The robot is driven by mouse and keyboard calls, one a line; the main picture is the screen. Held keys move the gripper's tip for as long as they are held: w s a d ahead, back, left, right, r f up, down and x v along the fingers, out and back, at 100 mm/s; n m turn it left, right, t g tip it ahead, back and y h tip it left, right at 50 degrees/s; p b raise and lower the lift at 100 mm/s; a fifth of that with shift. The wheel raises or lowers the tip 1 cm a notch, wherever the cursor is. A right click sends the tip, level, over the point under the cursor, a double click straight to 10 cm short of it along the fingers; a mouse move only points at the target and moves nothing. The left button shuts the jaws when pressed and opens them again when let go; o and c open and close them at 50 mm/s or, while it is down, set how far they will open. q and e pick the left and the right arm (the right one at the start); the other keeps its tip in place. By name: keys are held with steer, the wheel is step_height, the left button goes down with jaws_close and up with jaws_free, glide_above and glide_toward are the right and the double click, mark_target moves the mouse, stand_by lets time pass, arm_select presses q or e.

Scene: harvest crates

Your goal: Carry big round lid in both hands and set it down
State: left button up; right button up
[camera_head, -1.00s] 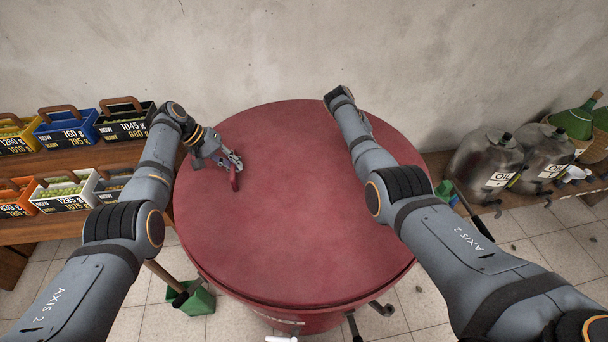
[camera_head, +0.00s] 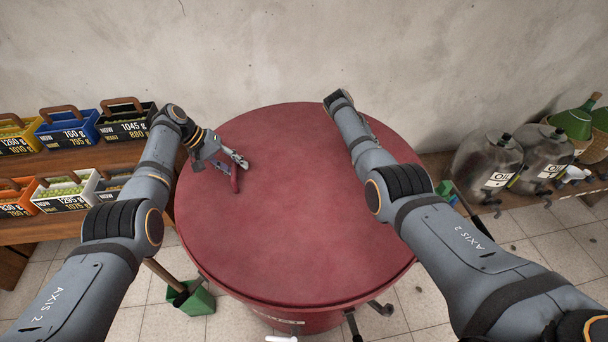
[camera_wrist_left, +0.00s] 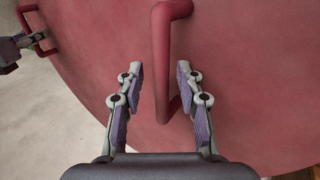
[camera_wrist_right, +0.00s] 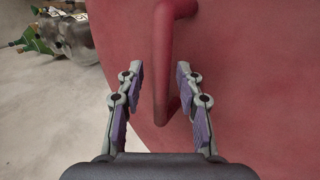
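The big round red lid (camera_head: 300,220) lies on top of a red drum (camera_head: 315,320) in front of me. It has a red bar handle (camera_head: 235,180) on the left and another on the right, seen in the right wrist view (camera_wrist_right: 161,70). My left gripper (camera_head: 239,166) is at the left handle; in the left wrist view its fingers (camera_wrist_left: 160,80) are open, one on each side of the bar with gaps. My right gripper (camera_wrist_right: 160,80) is likewise open, fingers apart on either side of the right handle. The right arm mostly hides it in the head view.
Shelves on the left hold small crates (camera_head: 66,132) with weight labels. Metal oil containers (camera_head: 487,165) and green bottles (camera_head: 572,122) stand on a bench at right. A green box (camera_head: 194,301) is on the floor left of the drum. A plain wall (camera_head: 300,50) rises behind.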

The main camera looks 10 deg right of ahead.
arm_select(q)
steer(key=v, duration=1.1)
steer(key=shift+r, duration=0.2)
arm_select(e)
steer(key=v, duration=1.2)
arm_select(q)
steer(key=shift+a, duration=0.15)
